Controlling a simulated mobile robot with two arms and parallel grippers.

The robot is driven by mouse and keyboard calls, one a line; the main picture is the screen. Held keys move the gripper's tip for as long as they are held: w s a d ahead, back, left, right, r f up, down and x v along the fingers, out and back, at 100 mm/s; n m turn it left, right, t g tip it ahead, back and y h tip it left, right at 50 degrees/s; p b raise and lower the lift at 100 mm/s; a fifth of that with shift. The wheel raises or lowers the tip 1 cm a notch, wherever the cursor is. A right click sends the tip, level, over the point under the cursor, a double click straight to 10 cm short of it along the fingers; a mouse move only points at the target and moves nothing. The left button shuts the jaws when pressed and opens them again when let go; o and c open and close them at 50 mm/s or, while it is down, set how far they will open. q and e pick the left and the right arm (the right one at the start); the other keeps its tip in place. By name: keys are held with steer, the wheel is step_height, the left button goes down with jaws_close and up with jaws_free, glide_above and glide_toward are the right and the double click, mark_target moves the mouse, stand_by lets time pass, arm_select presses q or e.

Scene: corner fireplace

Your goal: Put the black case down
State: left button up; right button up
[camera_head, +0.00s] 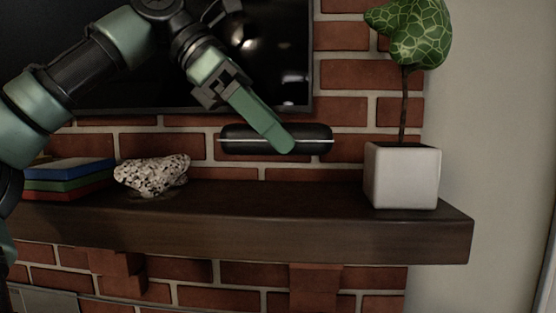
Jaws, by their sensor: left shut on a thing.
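The black case (310,139) is a long rounded box with a thin light seam along its middle. My left gripper (277,142) comes down from the upper left and is shut on the case near its middle. One green finger crosses the front of the case, and the other finger is hidden. The case is level and shows above the dark wooden mantel shelf (290,235), with brick showing between its underside and the shelf top. My right gripper is not in view.
Several stacked books (70,175) and a speckled, porous rock (152,173) stand on the shelf's left. A white cube pot (402,176) with a plant stands near its right end. The shelf between rock and pot is clear. A dark screen (275,50) hangs behind.

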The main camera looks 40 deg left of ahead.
arm_select(q)
steer(key=shift+w+a+r+p, duration=0.2)
steer(key=shift+w+a+p, duration=0.1)
steer(key=shift+w+a, duration=0.5)
steer(key=f, duration=0.2)
steer(key=shift+w+a+f, duration=0.1)
steer(key=shift+w+f, duration=0.2)
steer(key=shift+f, duration=0.05)
steer(key=f, duration=0.3)
steer(key=shift+s+f, duration=0.25)
steer(key=shift+f, duration=0.3)
steer(key=shift+w+a+f, duration=0.15)
steer(key=shift+w+f, duration=0.2)
steer(key=shift+f, duration=0.05)
steer(key=shift+s+f, duration=0.1)
steer(key=o, duration=1.4)
